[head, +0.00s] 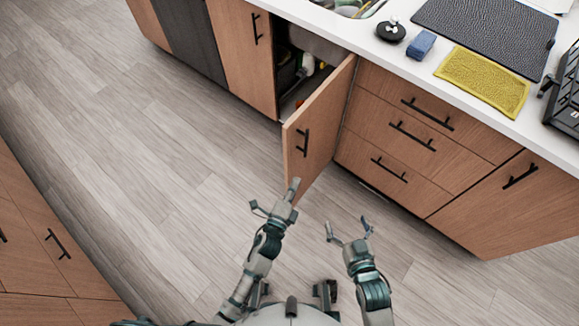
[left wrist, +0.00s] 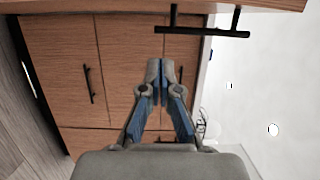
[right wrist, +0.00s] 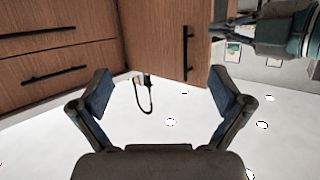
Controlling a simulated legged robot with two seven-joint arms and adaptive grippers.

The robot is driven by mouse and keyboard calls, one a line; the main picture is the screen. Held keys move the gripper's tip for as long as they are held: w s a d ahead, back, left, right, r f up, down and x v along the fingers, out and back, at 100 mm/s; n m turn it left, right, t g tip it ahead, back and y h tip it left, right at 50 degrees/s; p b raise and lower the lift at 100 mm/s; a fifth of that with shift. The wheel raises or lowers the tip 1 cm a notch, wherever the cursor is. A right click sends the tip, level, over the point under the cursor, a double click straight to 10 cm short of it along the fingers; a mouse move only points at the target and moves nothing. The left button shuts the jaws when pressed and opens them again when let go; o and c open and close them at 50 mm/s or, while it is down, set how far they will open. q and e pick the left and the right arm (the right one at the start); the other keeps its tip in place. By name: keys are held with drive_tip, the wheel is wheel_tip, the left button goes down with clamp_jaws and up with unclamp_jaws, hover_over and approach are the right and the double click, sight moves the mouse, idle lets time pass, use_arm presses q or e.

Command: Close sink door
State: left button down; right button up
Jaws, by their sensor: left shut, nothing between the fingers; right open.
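The sink door (head: 322,120) is a wood-coloured panel with a black bar handle (head: 303,143). It stands swung open from the cabinet under the sink. My left gripper (head: 295,184) is shut and empty, near the lower free end of the door in the head view; I cannot tell whether it touches. Its fingers meet in the left wrist view (left wrist: 163,72), with a large black handle above them. My right gripper (head: 348,226) is open and empty, to the right of the left gripper and apart from the door. The right wrist view shows the door (right wrist: 155,40) beyond its spread fingers.
The open cabinet (head: 290,88) holds several items. Drawers (head: 405,125) stand to the right of the door. The counter carries a yellow cloth (head: 483,82), a blue sponge (head: 421,45) and a dark mat (head: 480,30). Another cabinet (head: 45,240) is at left. Floor left of the door is clear.

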sight(289, 166)
use_arm(q)
drive_tip(key=w+a, duration=0.2)
drive_tip(key=w, duration=0.4)
drive_tip(key=shift+w+b, duration=0.25)
drive_tip(key=shift+b, duration=0.1)
use_arm(e)
drive_tip(key=shift+w+a+r+t+y, duration=0.2)
drive_tip(key=shift+w+r+t, duration=0.05)
drive_tip(key=shift+r+t, duration=0.25)
drive_tip(key=shift+w+a+r+t+y, duration=0.25)
drive_tip(key=shift+r+t, duration=0.15)
drive_tip(key=shift+r, duration=0.15)
use_arm(q)
drive_tip(key=shift+f, duration=0.1)
drive_tip(key=shift+a, duration=0.1)
